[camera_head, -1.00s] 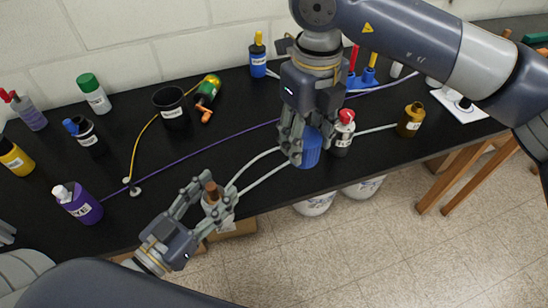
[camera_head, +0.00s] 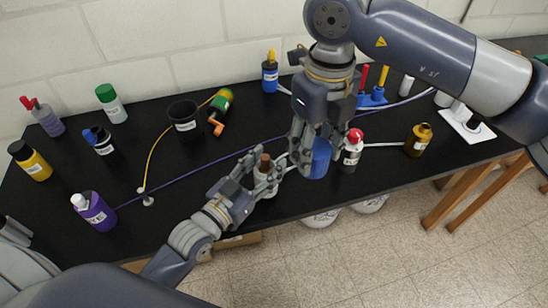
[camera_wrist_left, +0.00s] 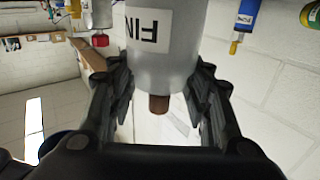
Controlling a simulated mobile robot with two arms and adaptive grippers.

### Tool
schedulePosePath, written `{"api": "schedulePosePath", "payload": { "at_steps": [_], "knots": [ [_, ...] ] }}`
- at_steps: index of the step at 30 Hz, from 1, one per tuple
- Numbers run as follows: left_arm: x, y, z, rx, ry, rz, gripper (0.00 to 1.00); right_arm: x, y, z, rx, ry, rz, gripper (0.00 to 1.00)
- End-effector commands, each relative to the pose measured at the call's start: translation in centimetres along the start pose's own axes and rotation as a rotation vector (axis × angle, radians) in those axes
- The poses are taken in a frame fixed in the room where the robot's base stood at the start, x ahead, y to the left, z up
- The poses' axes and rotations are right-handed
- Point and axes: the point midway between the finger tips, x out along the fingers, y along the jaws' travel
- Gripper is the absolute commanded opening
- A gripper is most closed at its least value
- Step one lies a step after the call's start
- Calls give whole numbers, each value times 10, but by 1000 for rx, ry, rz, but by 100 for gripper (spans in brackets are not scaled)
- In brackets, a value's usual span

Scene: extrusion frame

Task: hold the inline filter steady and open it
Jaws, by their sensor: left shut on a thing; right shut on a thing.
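A white, cloudy cylinder (camera_head: 268,187) with a brown stub on top sits in my left gripper (camera_head: 262,178), which is shut on it. In the left wrist view the cylinder (camera_wrist_left: 162,58) appears upside down with a label starting "FIN" and the brown stub pointing down. My right gripper (camera_head: 303,155) is shut on a blue cylinder (camera_head: 320,158) near the bench's front edge. The white cylinder is just left of the blue one, with a small gap between the grippers. The frames do not show clearly which of the two is the inline filter's opening part.
A red-capped bottle (camera_head: 352,151) stands close right of the blue cylinder. A white tube (camera_head: 385,145) runs from there to an amber bottle (camera_head: 418,139). A black cup (camera_head: 185,121) and purple bottle (camera_head: 94,211) stand left. The black bench (camera_head: 120,240) is clear at front left.

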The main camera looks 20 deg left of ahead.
Motion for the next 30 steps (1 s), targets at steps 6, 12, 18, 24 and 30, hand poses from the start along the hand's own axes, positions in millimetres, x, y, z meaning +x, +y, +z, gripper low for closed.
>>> {"api": "schedulePosePath", "payload": {
  "at_steps": [6, 12, 18, 24, 30],
  "knots": [
    [21, 0, -2, 0, 3, -1, 0, -5, 0, 0, 0, 0, 0, 16],
    [34, 0, 5, 1, -2, 0, 0, -8, 0, 0, 0, 0, 0, 16],
    [33, 0, 14, 1, 1, 0, 0, -9, 0, 0, 0, 0, 0, 16],
    [33, 0, 14, 1, 1, 0, 0, -9, 0, 0, 0, 0, 0, 16],
    [33, 0, 18, 1, -1, 0, 53, -8, 0, 0, 0, 0, 0, 16]
  ]
}}
